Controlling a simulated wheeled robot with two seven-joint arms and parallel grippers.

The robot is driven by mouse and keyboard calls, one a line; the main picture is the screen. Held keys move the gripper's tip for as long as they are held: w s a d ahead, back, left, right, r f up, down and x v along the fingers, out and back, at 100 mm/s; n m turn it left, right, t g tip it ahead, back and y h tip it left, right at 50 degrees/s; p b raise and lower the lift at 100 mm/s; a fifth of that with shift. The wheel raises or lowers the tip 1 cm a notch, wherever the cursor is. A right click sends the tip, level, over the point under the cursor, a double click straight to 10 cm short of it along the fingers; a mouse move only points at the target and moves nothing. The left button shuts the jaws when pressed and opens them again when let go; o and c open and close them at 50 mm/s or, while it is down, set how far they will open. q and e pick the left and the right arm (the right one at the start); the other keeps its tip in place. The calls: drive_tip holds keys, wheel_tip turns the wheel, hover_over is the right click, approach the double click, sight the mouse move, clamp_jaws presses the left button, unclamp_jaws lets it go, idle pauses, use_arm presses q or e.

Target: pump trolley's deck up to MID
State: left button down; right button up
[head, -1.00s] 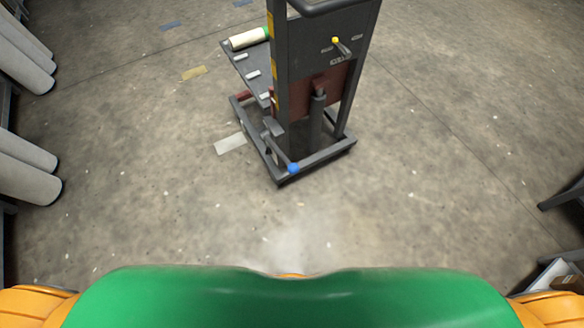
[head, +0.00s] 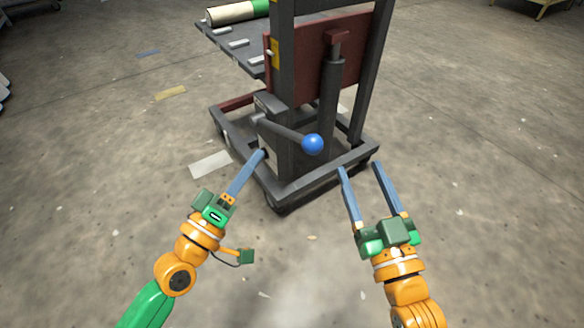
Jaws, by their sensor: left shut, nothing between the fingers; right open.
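The trolley (head: 290,190) stands ahead with its dark grey mast and base frame. Its deck (head: 228,45) is on the far left side of the mast, above the base. The pump lever (head: 282,132) sticks out toward the right and ends in a blue ball knob (head: 312,144). My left gripper (head: 262,152) is shut and empty, its fingertips left of the knob, by the lever's pivot; contact cannot be told. My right gripper (head: 358,165) is open and empty, right of and slightly below the knob, in front of the base. The mast's upper part is cut off.
A cream and green roll (head: 236,13) lies on the deck. A dark red plate (head: 312,55) and a grey cylinder (head: 331,90) are on the mast's near side. A yellowish stand (head: 535,6) is far back right.

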use_arm(q)
drive_tip(key=shift+s+d+r+h, duration=0.15)
drive_tip(key=shift+s+r+h, duration=0.1)
drive_tip(key=shift+r+h, duration=0.1)
use_arm(e)
drive_tip(key=shift+s+r, duration=0.2)
drive_tip(key=shift+r, duration=0.25)
use_arm(q)
drive_tip(key=shift+w, duration=0.1)
wheel_tip(320, 180, up, 3)
hover_over(295, 140)
drive_tip(key=a, duration=0.2)
drive_tip(key=s+d+f, duration=0.1)
drive_tip(key=s+f, duration=0.1)
drive_tip(key=shift+s+d+f+b, duration=0.2)
drive_tip(key=shift+s+d+b, duration=0.15)
drive_tip(key=shift+d, duration=0.05)
drive_tip(key=shift+s+d+f, duration=0.1)
drive_tip(key=shift+s+d, duration=0.05)
use_arm(e)
wheel_tip(295, 140, up, 6)
drive_tip(key=s+t+y, duration=0.2)
drive_tip(key=t, duration=0.2)
drive_tip(key=shift+s+a+n, duration=0.15)
drive_tip(key=shift+s+n, duration=0.1)
drive_tip(key=shift+n, duration=0.05)
drive_tip(key=shift+r, duration=0.1)
